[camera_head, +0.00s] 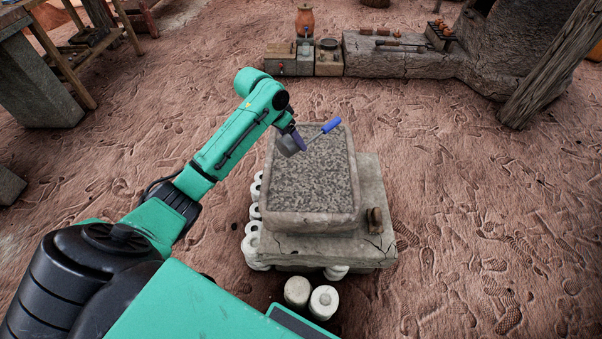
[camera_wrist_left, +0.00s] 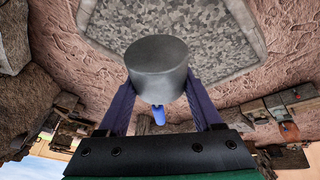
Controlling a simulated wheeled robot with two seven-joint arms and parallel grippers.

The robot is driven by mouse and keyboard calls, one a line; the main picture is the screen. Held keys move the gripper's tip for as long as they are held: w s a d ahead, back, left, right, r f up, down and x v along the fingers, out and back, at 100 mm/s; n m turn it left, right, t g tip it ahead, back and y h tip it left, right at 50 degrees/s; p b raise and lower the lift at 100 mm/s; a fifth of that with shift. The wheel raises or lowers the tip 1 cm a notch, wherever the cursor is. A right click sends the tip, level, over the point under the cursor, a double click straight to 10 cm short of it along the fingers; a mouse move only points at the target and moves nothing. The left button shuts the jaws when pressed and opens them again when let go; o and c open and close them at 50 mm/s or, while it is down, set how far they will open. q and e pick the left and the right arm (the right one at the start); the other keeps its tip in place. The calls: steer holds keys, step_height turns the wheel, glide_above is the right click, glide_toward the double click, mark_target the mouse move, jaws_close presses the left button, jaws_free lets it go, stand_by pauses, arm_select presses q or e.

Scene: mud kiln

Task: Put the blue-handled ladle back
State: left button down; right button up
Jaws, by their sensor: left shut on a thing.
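The blue-handled ladle has a dark grey, cup-like bowl (camera_head: 288,145) and a blue handle (camera_head: 331,125) that points up and to the right. My left gripper (camera_head: 298,137) is shut on the ladle at or near its bowl, above the far part of a stone trough (camera_head: 268,208) filled with grey, speckled material. In the left wrist view the bowl (camera_wrist_left: 157,68) sits between the two purple fingers, and the blue handle (camera_wrist_left: 158,115) shows beyond it. The exact contact of the fingers is hard to see. My right gripper is not in view.
The trough stands on a stone slab (camera_head: 372,180) with a small brown object (camera_head: 374,220) on it. White rolls (camera_head: 323,302) lie around its base. Behind are small boxes (camera_head: 280,60), an orange-brown jar (camera_head: 305,20) and a stone ledge (camera_head: 395,62). Bare ground is free at right.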

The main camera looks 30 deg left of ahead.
arm_select(q)
step_height(320, 180, down, 4)
step_height(320, 180, down, 11)
steer(key=b, duration=0.3)
steer(key=shift+f, duration=0.25)
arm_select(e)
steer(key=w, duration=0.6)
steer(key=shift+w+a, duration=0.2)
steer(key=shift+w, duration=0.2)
arm_select(q)
steer(key=shift+f, duration=0.1)
steer(key=shift+c, duration=0.2)
jaws_free()
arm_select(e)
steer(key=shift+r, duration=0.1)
